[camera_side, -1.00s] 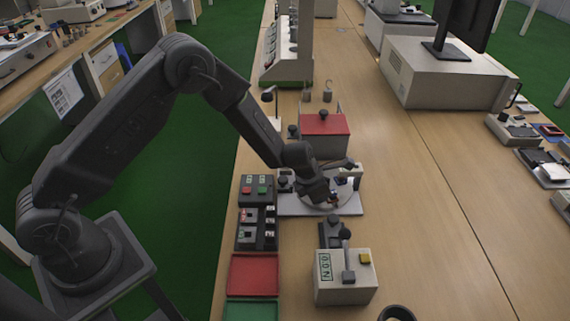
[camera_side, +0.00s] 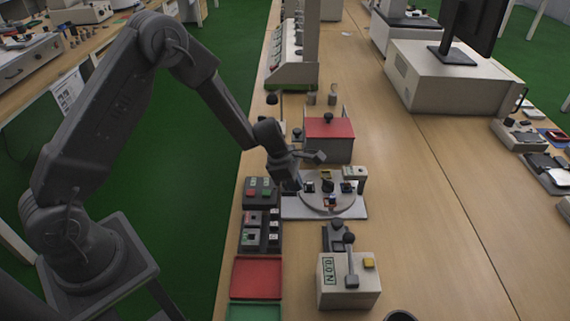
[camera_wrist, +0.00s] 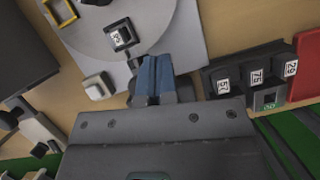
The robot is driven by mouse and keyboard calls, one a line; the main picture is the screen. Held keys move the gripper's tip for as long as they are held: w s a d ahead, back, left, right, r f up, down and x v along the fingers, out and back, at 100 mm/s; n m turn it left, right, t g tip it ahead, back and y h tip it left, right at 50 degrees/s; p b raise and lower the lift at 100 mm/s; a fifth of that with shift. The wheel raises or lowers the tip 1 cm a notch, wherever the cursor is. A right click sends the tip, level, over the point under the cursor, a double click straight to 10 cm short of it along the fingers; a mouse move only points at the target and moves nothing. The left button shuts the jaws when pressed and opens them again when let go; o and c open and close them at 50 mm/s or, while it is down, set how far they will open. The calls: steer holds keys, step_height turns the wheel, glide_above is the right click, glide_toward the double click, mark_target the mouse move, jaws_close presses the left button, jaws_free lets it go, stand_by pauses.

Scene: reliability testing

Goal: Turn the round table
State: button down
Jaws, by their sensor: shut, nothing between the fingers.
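The round table (camera_side: 344,204) is a grey disc on a pale base plate (camera_side: 291,210). My gripper (camera_side: 294,189) is at the disc's left edge in the side view, pointing down. In the wrist view the blue fingers of my gripper (camera_wrist: 155,65) are together with nothing between them, close to the rim of the disc (camera_wrist: 92,16). A dark block with a white label (camera_wrist: 122,36) sits on the disc just beyond them. Whether the fingertips touch the disc is unclear.
A red-topped box (camera_side: 329,128) stands behind the plate. Dark button and label boxes (camera_side: 261,215) and a red tray (camera_side: 257,277) lie left and front. A lever box (camera_side: 345,285) stands in front.

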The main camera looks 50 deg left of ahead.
mark_target(324, 207)
steer(key=v, duration=0.7)
steer(key=w+d+f+n+t+h, duration=0.1)
steer(key=d+f+n, duration=0.1)
steer(key=n, duration=0.4)
steer(key=w+d+f+n+t+h, duration=0.1)
steer(key=d+f+n, duration=0.2)
steer(key=n, duration=0.4)
steer(key=w+d+f+n+t+h, duration=0.1)
steer(key=d+f+n+t, duration=0.1)
steer(key=f+n, duration=0.3)
steer(key=shift+w+d+n, duration=0.1)
steer(key=shift+d+n, duration=0.65)
steer(key=shift+n, duration=0.35)
